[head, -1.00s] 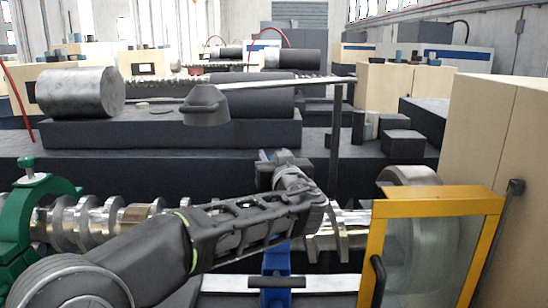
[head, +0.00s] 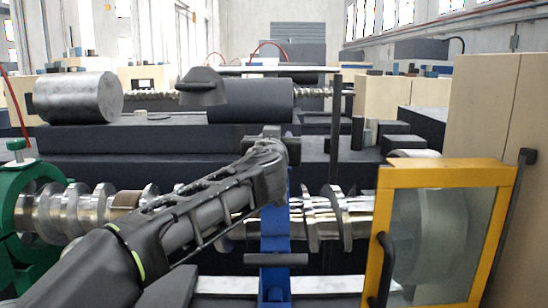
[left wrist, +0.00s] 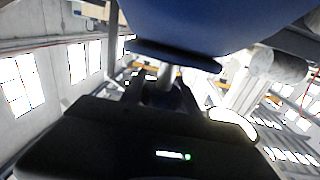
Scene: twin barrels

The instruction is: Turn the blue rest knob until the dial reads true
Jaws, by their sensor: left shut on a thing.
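The blue rest (head: 274,237) stands upright in front of the shiny crankshaft (head: 318,219) in the head view, with a dark bar across its lower part. My left gripper (head: 276,146) is at the top of the blue rest, and my forearm and wrist hide most of that spot. In the left wrist view a large blue body (left wrist: 215,22) with a dark rim fills the top, and a grey stem (left wrist: 166,72) runs down from it towards my dark gripper body. The left gripper is shut on what appears to be the knob, mostly hidden. No readable dial face shows. My right gripper is out of view.
A yellow-framed glass guard (head: 447,177) stands right of the rest, with a tan cabinet (head: 485,110) behind it. A green ring clamp (head: 22,205) holds the crankshaft at the left. A dark machine bed with a grey cylinder (head: 80,97) lies behind.

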